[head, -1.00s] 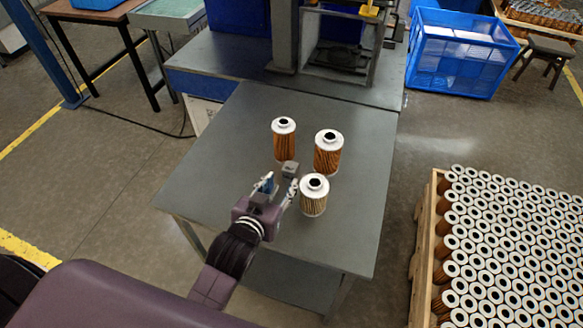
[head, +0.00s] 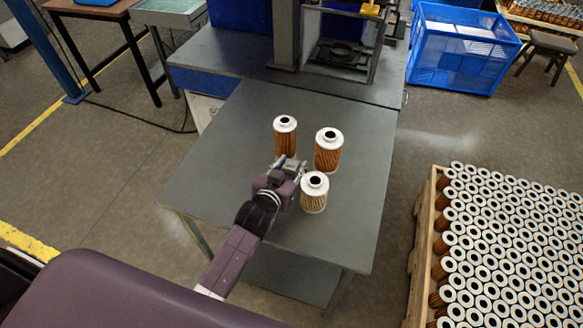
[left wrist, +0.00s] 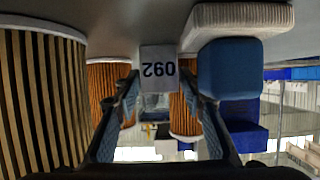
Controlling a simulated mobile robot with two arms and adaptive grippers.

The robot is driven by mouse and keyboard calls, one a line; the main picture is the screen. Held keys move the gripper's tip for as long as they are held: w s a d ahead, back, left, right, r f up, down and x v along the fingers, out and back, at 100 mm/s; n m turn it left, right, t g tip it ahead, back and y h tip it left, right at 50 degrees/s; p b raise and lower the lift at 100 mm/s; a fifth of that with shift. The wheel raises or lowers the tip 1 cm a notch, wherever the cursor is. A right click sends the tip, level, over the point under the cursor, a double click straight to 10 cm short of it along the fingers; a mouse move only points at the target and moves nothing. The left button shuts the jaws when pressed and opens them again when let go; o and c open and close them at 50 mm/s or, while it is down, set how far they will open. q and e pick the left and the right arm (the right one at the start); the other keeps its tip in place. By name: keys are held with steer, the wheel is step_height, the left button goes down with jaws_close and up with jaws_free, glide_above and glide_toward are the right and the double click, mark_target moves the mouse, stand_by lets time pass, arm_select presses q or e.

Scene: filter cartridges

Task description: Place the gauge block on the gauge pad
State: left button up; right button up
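The gauge block (left wrist: 158,68), a small grey block with the number 092 upside down on its face, shows in the left wrist view between and just beyond my left fingertips. My left gripper (left wrist: 160,82) is open around it, with a narrow gap on each side. In the head view my left gripper (head: 288,166) is low over the table among the filters and largely covers the block. I cannot make out the gauge pad for sure. A pale ribbed piece (left wrist: 240,18) with a blue block (left wrist: 230,68) shows beside the right finger; I cannot tell what it is. My right gripper is not in view.
Three filter cartridges stand close around the gripper: one behind (head: 285,138), one behind right (head: 328,152), one at right (head: 314,194). The grey table (head: 225,165) is clear at left and right. A press (head: 340,50) stands behind; a pallet of filters (head: 425,235) is at right.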

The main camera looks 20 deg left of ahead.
arm_select(q)
steer(key=shift+c, duration=0.4)
jaws_close()
steer(key=shift+r, duration=0.1)
steer(key=shift+r, duration=0.1)
